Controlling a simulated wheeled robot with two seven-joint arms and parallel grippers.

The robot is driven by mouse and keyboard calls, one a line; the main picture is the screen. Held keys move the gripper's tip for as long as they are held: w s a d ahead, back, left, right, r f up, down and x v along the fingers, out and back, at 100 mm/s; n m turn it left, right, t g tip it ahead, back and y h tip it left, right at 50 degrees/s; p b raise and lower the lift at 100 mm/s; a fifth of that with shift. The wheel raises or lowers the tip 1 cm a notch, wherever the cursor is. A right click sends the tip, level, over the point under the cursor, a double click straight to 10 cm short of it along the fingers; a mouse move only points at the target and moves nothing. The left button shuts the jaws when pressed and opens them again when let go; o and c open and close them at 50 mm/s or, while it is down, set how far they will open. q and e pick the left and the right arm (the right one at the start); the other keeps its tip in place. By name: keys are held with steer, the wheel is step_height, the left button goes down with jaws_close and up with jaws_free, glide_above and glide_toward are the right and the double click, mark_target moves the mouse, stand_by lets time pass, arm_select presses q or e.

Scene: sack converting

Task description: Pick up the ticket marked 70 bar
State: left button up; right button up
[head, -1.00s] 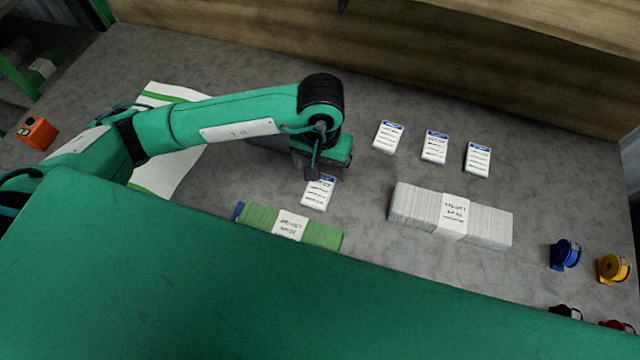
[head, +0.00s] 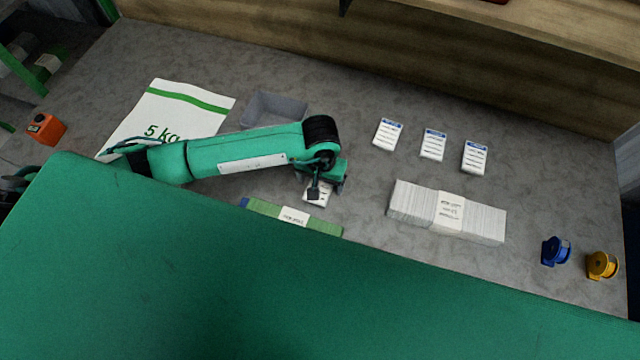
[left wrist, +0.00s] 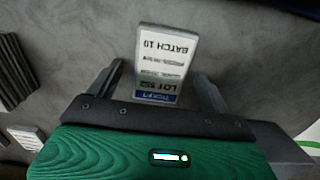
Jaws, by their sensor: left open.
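A white ticket with a blue band (head: 320,198) lies on the grey bench, partly hidden under my left gripper (head: 318,186). In the left wrist view this ticket (left wrist: 165,62) lies between the spread fingers of my left gripper (left wrist: 158,72), with clear gaps on both sides. Its print is upside down there and seems to read "BATCH 10" and a lot number. Three similar tickets lie in a row to the right: one (head: 388,134), a second (head: 433,145) and a third (head: 474,158). I cannot read "70 bar" on any ticket. My right gripper is out of view.
A green banded bundle (head: 265,209) lies just in front of the gripper, and a pale banded bundle (head: 412,203) to its right. A white sack (head: 165,120), a grey tray (head: 275,108) and an orange device (head: 46,128) are left. Blue (head: 556,252) and yellow (head: 602,266) rolls stand right.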

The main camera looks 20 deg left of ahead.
arm_select(q)
steer(key=c, duration=1.1)
